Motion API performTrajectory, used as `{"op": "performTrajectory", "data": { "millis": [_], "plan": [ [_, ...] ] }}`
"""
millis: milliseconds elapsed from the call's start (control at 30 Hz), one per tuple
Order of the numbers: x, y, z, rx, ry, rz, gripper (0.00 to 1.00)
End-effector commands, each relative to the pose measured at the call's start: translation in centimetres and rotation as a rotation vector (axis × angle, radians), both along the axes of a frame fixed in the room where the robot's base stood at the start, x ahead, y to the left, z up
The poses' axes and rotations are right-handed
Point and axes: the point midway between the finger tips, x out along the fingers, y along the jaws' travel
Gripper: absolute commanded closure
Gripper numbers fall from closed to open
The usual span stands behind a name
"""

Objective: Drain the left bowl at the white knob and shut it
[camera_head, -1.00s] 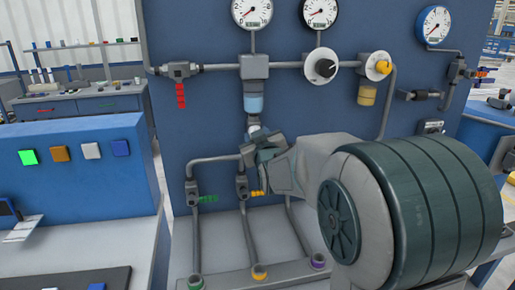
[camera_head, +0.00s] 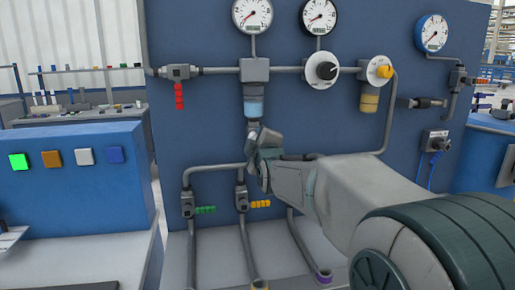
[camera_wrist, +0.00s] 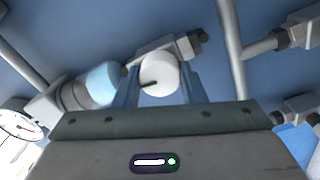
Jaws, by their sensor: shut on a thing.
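The left bowl (camera_head: 254,106) hangs under a grey filter body (camera_head: 254,70) on the panel, with light blue in it. It also shows in the wrist view (camera_wrist: 102,84), left of the knob. The white knob (camera_wrist: 159,74), with a dark slot on its face, sits between my two fingers in the wrist view. My gripper (camera_wrist: 160,84) is shut on it. In the head view my gripper (camera_head: 256,138) is just below the left bowl and hides most of the knob.
A second bowl (camera_head: 369,100) with amber in it hangs to the right. A red-handled valve (camera_head: 179,90) is at the left, with green (camera_head: 204,210) and yellow (camera_head: 260,204) valve handles below. Pipes run close around my gripper.

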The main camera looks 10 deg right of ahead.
Motion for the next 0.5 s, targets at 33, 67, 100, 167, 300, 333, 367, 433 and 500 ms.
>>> {"op": "performTrajectory", "data": {
  "millis": [33,67,100,167,300,333,367,433,500],
  "plan": [
    [0.00,0.00,-0.17,-0.023,0.000,0.000,0.86],
    [0.00,-0.01,-0.16,-0.036,0.000,0.000,0.86],
    [0.00,-0.02,-0.14,-0.053,0.000,0.000,0.86],
    [0.00,-0.03,-0.12,-0.074,0.000,0.000,0.86],
    [0.01,0.01,-0.08,-0.107,0.000,0.000,0.86],
    [0.00,0.01,-0.07,-0.112,0.000,0.000,0.86],
    [0.01,0.02,-0.07,-0.115,0.000,0.000,0.86],
    [0.01,0.03,-0.05,-0.121,0.000,0.000,0.86],
    [0.01,0.04,-0.04,-0.125,0.001,0.000,0.86]
  ]
}}
